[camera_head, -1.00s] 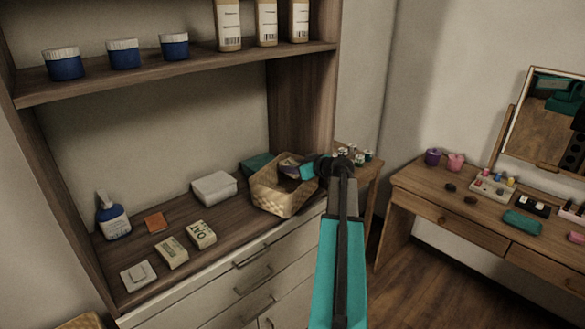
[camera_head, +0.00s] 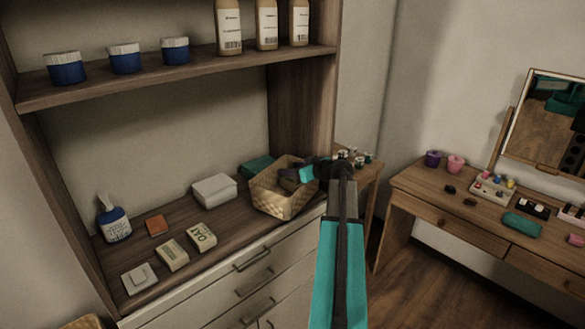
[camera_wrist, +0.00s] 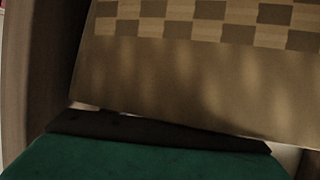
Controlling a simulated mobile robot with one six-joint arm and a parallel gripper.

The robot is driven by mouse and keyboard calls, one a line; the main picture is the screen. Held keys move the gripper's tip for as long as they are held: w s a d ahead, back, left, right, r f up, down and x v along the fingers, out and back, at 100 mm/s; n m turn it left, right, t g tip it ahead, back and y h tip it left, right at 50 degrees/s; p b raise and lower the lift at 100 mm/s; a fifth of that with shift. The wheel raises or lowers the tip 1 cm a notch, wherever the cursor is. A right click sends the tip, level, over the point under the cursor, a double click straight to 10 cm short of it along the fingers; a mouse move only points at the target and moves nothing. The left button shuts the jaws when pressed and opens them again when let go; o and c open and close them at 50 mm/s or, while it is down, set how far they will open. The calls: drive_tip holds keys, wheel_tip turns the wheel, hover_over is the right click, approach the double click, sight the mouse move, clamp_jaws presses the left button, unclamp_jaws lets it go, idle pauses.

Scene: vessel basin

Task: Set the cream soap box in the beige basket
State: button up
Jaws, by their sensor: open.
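Two cream boxes lie on the cabinet counter: one with dark OAT lettering (camera_head: 201,236) and one with a small label (camera_head: 172,254). I cannot tell which is the cream soap box. The beige woven basket (camera_head: 282,204) stands at the counter's right end. My gripper (camera_head: 292,175) is at the basket's opening, open, its fingers partly hidden by the basket and wrist. A brownish shape shows in the basket, too small to identify. In the wrist view, a checkered woven wall of the basket (camera_wrist: 200,80) fills the upper part.
A white box (camera_head: 214,189), an orange-brown block (camera_head: 157,225), a blue pump bottle (camera_head: 114,223) and a white square item (camera_head: 138,277) share the counter. A teal box (camera_head: 257,166) is behind the basket. Blue jars (camera_head: 125,57) stand on the shelf above. A vanity table (camera_head: 440,205) is at the right.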

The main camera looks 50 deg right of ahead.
drive_tip(key=shift+f+p, duration=0.2)
drive_tip(key=shift+p, duration=0.3)
drive_tip(key=b+v, duration=0.3)
drive_tip(key=v, duration=0.8)
drive_tip(key=shift+s+r, duration=0.3)
drive_tip(key=shift+r, duration=0.05)
drive_tip(key=shift+d+r, duration=0.1)
